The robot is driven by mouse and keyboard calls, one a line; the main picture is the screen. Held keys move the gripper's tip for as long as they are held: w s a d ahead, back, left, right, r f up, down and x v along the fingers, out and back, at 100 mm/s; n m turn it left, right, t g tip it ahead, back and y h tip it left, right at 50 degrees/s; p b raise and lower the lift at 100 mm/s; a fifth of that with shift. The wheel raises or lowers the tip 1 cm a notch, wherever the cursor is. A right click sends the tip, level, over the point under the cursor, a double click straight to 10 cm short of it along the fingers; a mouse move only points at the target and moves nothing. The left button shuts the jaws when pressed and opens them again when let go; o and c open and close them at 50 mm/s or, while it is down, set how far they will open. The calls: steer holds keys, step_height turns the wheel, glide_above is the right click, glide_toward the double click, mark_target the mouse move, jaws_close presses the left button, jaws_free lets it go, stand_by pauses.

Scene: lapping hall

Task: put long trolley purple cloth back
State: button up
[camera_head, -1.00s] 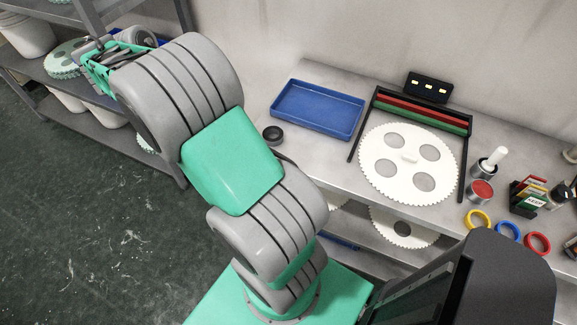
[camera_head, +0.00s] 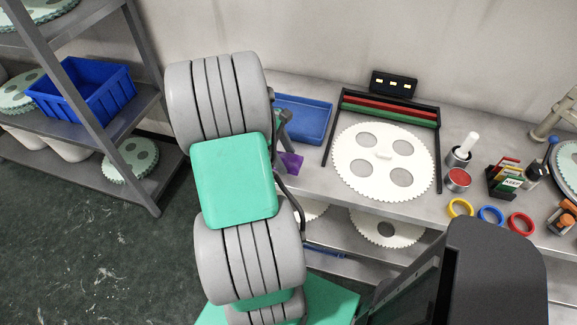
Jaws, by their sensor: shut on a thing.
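A small piece of purple cloth (camera_head: 291,163) shows just right of my arm, by the front left of the grey workbench. My gripper (camera_head: 284,136) is mostly hidden behind my own arm; only a grey part of it shows, directly above the cloth. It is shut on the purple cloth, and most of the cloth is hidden. Whether the cloth touches the bench cannot be told. I cannot make out a long trolley in this view.
On the bench, a blue tray (camera_head: 304,118) lies behind the cloth, with a white toothed disc (camera_head: 383,183) and coloured rings (camera_head: 491,215) to the right. A shelf rack (camera_head: 140,185) with a blue bin (camera_head: 82,92) stands at left. Open floor lies between.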

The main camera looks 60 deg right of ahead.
mark_target(289, 166)
steer(key=f, duration=0.3)
steer(key=s+d+f, duration=0.1)
steer(key=shift+f, duration=0.35)
steer(key=shift+f, duration=0.15)
steer(key=o, duration=1.2)
